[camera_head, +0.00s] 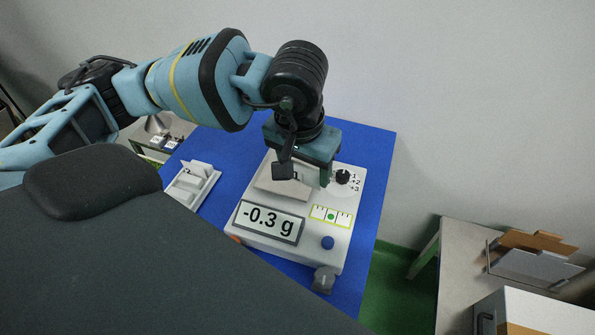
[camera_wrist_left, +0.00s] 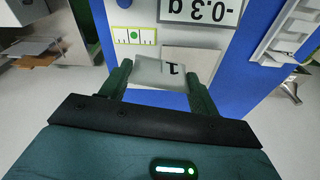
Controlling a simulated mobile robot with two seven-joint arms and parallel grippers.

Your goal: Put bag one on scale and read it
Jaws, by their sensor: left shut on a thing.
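Bag one, a small pale packet marked "1" (camera_wrist_left: 160,74), is between the fingers of my left gripper (camera_wrist_left: 160,82), which is shut on it. In the head view my left gripper (camera_head: 302,174) is over the scale's weighing plate, and the bag is mostly hidden behind it. The scale (camera_head: 313,255) is a white box on a blue table. Its display (camera_head: 269,221) reads -0.3 g. The bare weighing plate (camera_wrist_left: 192,62) shows behind the bag in the wrist view; I cannot tell whether the bag touches it. My right gripper is not in view.
The scale has a dial (camera_head: 343,177), a blue button (camera_head: 327,243) and a green level mark (camera_head: 331,216). A white rack (camera_head: 193,186) stands left of it on the blue table (camera_head: 376,160). A side table (camera_head: 455,250) with boxes is at the right.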

